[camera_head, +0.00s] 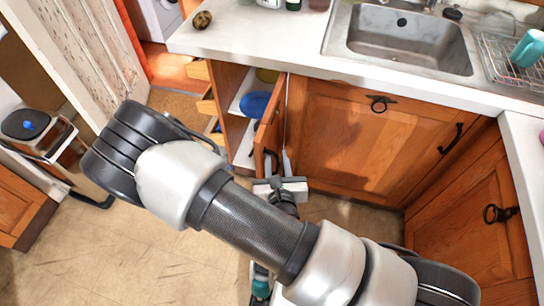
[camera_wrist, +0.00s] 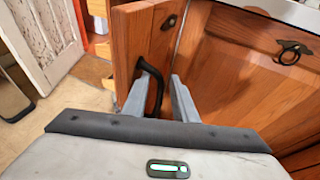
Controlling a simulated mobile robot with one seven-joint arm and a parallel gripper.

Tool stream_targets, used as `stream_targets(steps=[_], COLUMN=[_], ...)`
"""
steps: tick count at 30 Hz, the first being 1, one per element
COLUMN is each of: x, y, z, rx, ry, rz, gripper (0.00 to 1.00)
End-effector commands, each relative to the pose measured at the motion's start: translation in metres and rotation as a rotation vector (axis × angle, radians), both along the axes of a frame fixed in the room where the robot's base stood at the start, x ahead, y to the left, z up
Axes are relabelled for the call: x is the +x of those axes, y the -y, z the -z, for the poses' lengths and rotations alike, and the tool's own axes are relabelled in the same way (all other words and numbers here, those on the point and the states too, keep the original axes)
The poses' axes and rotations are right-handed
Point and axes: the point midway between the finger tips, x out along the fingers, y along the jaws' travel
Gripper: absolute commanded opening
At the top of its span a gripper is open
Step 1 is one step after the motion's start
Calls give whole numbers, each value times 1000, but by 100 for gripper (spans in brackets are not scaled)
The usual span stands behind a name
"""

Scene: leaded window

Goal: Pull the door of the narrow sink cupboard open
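The narrow cupboard door (camera_head: 273,123) stands open, swung out from the front under the counter. Shelves and a blue dish (camera_head: 255,104) show inside, to its left. In the wrist view the door (camera_wrist: 135,43) fills the upper middle, with a curved black handle (camera_wrist: 151,71) on its face. My gripper (camera_wrist: 157,79) is open, with its two grey fingers apart. The handle's lower part appears between them; I cannot tell whether either finger touches it. My gripper also shows in the head view (camera_head: 280,186), low in front of the door and partly covered by my arm.
A wide cupboard door (camera_head: 345,137) with a dark ring pull is shut to the right. Another cupboard (camera_head: 475,215) stands at the right corner. The counter (camera_head: 290,52) with the sink (camera_head: 408,43) runs above. The tiled floor (camera_head: 95,240) is clear at left.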

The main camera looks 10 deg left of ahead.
Motion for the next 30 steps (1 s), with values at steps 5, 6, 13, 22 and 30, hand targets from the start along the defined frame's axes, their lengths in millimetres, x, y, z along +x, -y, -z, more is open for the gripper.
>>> stream_targets(steps=[5, 6, 13, 22, 30], x=[5, 5, 4, -1, -7], y=[0, 0, 2, 23, 41], z=[-10, -10, -8, -6, -5], rx=[15, 14, 11, 5, 3], ry=[13, 14, 14, 13, 10], rz=[10, 10, 7, 7, 5], gripper=[17, 17, 17, 17, 17])
